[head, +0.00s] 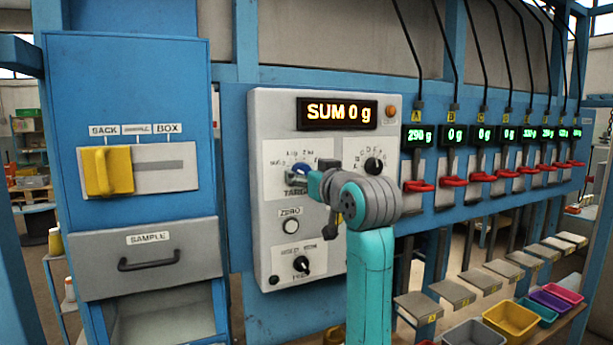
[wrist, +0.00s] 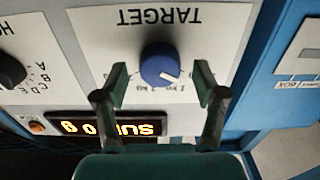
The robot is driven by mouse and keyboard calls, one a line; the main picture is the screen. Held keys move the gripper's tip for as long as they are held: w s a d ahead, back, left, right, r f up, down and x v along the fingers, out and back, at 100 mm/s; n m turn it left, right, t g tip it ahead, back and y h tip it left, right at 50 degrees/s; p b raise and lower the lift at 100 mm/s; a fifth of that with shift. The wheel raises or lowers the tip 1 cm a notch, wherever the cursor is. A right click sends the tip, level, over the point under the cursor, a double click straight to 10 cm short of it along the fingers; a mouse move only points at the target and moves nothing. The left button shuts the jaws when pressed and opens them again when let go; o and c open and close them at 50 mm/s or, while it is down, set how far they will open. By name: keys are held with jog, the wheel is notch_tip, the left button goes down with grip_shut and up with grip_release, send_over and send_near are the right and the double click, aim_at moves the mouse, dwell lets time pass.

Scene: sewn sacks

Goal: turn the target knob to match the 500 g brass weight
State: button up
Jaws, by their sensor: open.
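The blue target knob (wrist: 160,64) sits on a white plate marked TARGET, upside down in the wrist view. Its white pointer mark points down and slightly right there, toward the small printed scale, which is only partly legible. My gripper (wrist: 160,80) is open, with one finger on each side of the knob and a gap on both sides. I cannot tell how deep the fingertips reach. In the head view the knob (head: 300,172) shows just left of my gripper (head: 314,184); my arm covers part of the plate. No brass weight can be made out.
The grey panel (head: 262,220) has a SUM 0 g display (head: 337,112), a black lettered knob (head: 373,165), a ZERO button (head: 291,226) and a lower black knob (head: 301,264). Red levers (head: 418,186) line the right; a yellow handle (head: 108,171) is left.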

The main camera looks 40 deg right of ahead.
jog(key=v, duration=1.1)
jog(key=shift+s, duration=0.2)
jog(key=shift+a, duration=0.1)
jog(key=w+a+f+y, duration=0.1)
jog(key=w+a+f, duration=0.15)
jog(key=f, duration=0.85)
jog(key=w+a+f, duration=0.1)
jog(key=a+f, duration=0.2)
jog(key=f, duration=0.8)
jog(key=s+a+f+g+y, duration=0.1)
jog(key=s+a+f, duration=0.3)
jog(key=f, duration=0.5)
jog(key=s+a+f, duration=0.3)
jog(key=s+f, duration=0.1)
jog(key=f, duration=0.4)
jog(key=s+a+f, duration=0.4)
jog(key=s+f, duration=0.3)
jog(key=s+a+f+n+y, duration=0.1)
jog(key=s+a, duration=0.1)
jog(key=s, duration=0.6)
jog(key=s+a+f+n+g+y, duration=0.1)
jog(key=s+a+f, duration=0.1)
jog(key=s, duration=0.7)
jog(key=s+a+f+n+y, duration=0.1)
jog(key=s+a, duration=0.1)
jog(key=s, duration=0.7)
jog(key=shift+s+a+f+g, duration=0.25)
jog(key=shift+a+f+g, duration=0.05)
jog(key=shift+f, duration=0.1)
